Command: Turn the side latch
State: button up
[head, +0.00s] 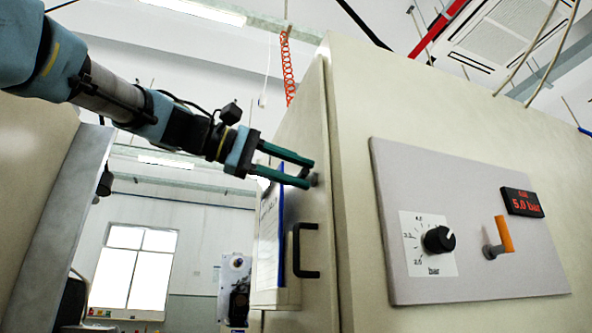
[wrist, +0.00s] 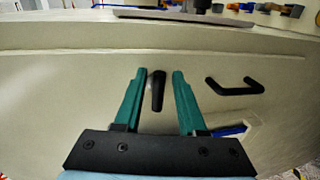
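The side latch (wrist: 157,92) is a short dark lever on the cabinet's side panel, seen in the wrist view. It points down the picture from a rounded pivot and leans slightly. My gripper (wrist: 158,72) is open, with one green finger on each side of the latch and a visible gap to both. In the head view my gripper (head: 310,174) reaches from the left to the cabinet's side, its fingers apart. There the latch is mostly hidden by the fingertips. I cannot tell how deep the fingers reach around it.
A black bar handle (head: 300,252) sits below the gripper on the same side of the cabinet (head: 343,200), near a blue-edged document holder (head: 268,240). The front panel (head: 400,180) carries a knob (head: 438,239), an orange-handled lever (head: 503,236) and a display reading 5.0 bar (head: 522,202).

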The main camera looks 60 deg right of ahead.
jog(key=shift+o, duration=0.5)
jog(key=shift+w, duration=0.1)
jog(key=b+v, duration=0.1)
jog(key=v, duration=0.9)
jog(key=shift+a, duration=0.3)
jog(key=shift+w+r, duration=0.1)
jog(key=shift+w, duration=0.05)
